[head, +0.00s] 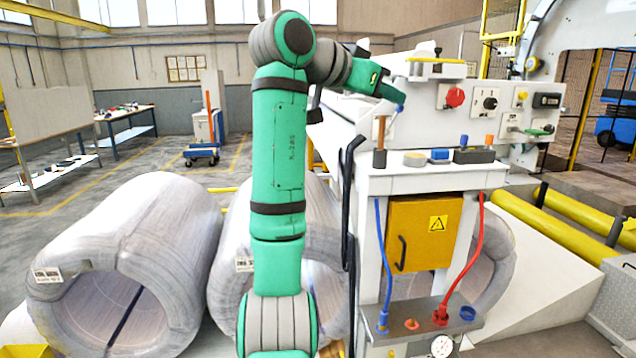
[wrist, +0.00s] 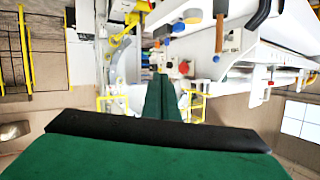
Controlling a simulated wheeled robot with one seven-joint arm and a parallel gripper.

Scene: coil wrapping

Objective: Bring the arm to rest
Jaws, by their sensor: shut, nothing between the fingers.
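My green arm stands upright in the middle of the head view and bends right at the top. My gripper (head: 398,104) is at its end, shut and empty, in front of the white machine's upper part. In the wrist view my gripper's green fingers (wrist: 162,92) lie together and point toward the machine's control panel. The fingertips look close to the small shelf's items in the head view, but I cannot tell the exact gap.
The control panel (head: 493,103) has a red knob (head: 455,97). Below are a shelf with small items (head: 440,156), a yellow cabinet door (head: 425,234), and blue (head: 383,290) and red hoses (head: 470,265). Wrapped coils (head: 165,215) stand left. Workbenches (head: 125,115) stand farther back; floor there is open.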

